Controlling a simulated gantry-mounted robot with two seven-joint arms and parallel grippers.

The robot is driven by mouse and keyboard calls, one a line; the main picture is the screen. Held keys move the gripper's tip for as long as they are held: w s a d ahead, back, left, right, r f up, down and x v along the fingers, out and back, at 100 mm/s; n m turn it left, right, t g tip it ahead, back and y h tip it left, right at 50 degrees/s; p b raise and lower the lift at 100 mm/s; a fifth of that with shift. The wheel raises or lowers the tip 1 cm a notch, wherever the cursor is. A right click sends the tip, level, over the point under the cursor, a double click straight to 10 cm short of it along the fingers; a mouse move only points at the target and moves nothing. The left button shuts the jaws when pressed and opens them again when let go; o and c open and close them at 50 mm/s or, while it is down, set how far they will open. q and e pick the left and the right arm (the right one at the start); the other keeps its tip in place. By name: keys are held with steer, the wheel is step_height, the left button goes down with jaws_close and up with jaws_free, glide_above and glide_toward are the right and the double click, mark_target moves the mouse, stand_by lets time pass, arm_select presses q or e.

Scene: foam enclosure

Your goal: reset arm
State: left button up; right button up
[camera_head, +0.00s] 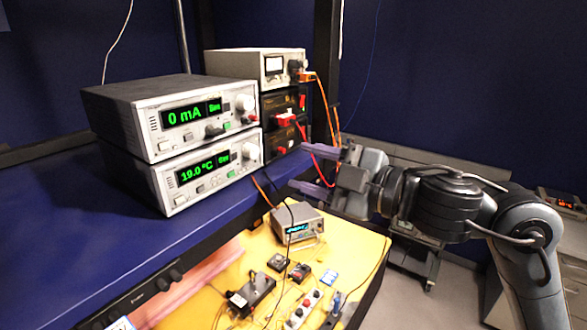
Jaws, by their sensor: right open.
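My right arm (440,200) comes in from the right side of the camera_head view. Its gripper (300,165) points left, with two purple fingers spread wide apart. The gap between the fingers holds nothing that I can see. The gripper is in front of the right edge of the blue shelf and appears above the yellow bench, right of the stacked instruments. My left arm and gripper do not show.
A lower meter (205,178) reading 19.0 °C and an upper meter (165,113) reading 0 mA are stacked on the blue shelf (60,240). Cables hang near the gripper. A small instrument (298,228) and a switch box (250,293) sit on the yellow bench (345,248).

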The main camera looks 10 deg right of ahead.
steer(key=shift+s+d, duration=0.2)
